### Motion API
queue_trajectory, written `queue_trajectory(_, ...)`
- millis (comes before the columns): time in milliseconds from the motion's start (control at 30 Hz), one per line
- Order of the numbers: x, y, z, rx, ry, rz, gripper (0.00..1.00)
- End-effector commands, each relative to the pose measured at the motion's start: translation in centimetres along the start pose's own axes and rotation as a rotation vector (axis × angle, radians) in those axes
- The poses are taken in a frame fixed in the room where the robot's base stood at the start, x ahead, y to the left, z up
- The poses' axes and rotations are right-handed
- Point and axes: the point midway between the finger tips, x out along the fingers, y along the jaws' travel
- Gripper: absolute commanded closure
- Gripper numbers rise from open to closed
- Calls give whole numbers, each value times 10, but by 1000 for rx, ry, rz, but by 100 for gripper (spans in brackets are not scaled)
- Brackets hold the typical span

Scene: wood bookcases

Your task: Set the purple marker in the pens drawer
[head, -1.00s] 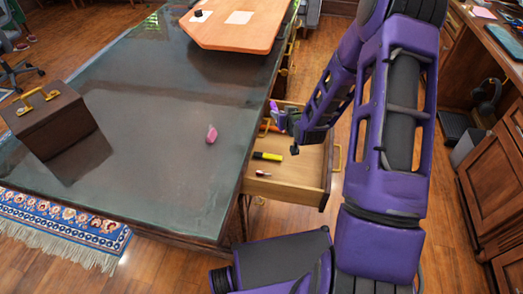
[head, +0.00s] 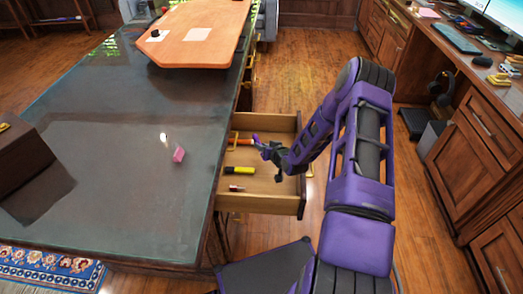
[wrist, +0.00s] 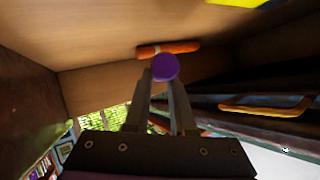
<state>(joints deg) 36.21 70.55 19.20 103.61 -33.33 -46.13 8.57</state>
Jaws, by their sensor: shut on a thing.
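My gripper (head: 262,146) is at the open drawer (head: 263,205) on the right side of the dark desk. In the wrist view my gripper (wrist: 165,88) is shut on the purple marker (wrist: 165,67), whose round end faces the camera between the fingertips. In the head view only a small purple bit of the marker (head: 255,138) shows by the fingers. The drawer holds an orange marker (head: 240,141), a yellow highlighter with a dark end (head: 239,170) and a small red and white pen (head: 236,188). The orange marker also shows in the wrist view (wrist: 168,48), just beyond the purple one.
A pink eraser-like block (head: 178,155) lies on the desk top (head: 120,190). An orange wooden board (head: 205,35) is at the far end, and a dark box (head: 20,150) is at the left edge. A wooden cabinet (head: 480,150) stands at the right. Bare drawer floor shows right of the highlighter.

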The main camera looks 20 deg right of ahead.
Motion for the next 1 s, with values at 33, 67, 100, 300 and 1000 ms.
queue_trajectory(33,4,3,8,0,-1,0,100)
queue_trajectory(67,5,4,10,0,0,0,100)
queue_trajectory(100,6,4,11,0,0,0,100)
queue_trajectory(300,6,4,10,-1,1,0,100)
queue_trajectory(1000,11,8,20,-1,1,0,47)
